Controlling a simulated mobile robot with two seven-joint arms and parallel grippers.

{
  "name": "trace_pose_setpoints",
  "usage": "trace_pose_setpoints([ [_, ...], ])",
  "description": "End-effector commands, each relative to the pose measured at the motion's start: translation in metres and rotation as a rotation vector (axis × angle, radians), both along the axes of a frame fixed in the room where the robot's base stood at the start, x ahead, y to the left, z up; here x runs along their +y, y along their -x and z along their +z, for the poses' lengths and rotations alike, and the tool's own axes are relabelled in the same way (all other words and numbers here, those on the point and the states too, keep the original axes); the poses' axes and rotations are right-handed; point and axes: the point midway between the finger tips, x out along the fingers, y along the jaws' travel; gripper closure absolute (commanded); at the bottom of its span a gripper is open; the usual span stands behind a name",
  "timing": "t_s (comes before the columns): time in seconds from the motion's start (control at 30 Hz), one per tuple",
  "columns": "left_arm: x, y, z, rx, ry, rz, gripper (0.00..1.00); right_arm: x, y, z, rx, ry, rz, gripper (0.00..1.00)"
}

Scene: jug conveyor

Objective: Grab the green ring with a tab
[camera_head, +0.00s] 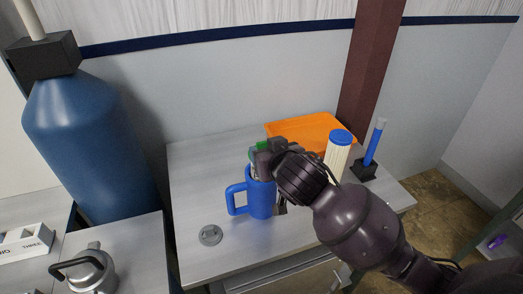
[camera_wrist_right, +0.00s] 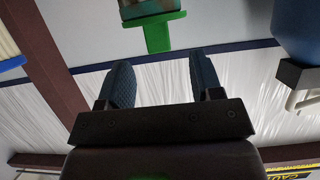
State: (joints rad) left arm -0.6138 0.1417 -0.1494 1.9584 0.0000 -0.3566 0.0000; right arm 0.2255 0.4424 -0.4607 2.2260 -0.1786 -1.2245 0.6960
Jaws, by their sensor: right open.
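The green ring with a tab shows at the top of the right wrist view (camera_wrist_right: 158,30), its tab pointing down toward the gap between my fingers. In the head view only a bit of green (camera_head: 261,146) shows beside my right gripper (camera_head: 262,162), above a blue mug (camera_head: 261,199) with a handle at its left. My right gripper's two fingers (camera_wrist_right: 161,78) are open with nothing between them; the tab lies past their tips. My wrist and arm hide part of the mug. My left gripper is not in view.
The grey table (camera_head: 200,185) also bears an orange tray (camera_head: 300,127), a cream cylinder with a blue top (camera_head: 337,158), a blue stick in a black stand (camera_head: 375,145) and a round metal disc (camera_head: 210,235). A brown post (camera_head: 370,65) and a blue tank (camera_head: 90,140) flank it.

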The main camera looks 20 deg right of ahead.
Motion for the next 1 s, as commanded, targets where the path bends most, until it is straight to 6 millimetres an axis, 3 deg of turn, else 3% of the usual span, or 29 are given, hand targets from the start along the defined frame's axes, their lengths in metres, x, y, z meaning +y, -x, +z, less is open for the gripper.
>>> trace_pose_setpoints([
  [0.5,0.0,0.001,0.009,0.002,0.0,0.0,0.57,0.0,-0.05,-0.011,0.0,0.002,0.001,0.4],
  [0.8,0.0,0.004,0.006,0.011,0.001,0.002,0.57,0.0,-0.054,-0.013,0.0,0.001,0.001,0.4],
  [0.83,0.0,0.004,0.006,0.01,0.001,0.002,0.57,0.0,-0.054,-0.013,0.0,0.001,0.001,0.42],
  [1.0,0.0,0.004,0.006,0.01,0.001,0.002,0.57,0.0,-0.054,-0.013,0.0,0.001,0.0,0.68],
])
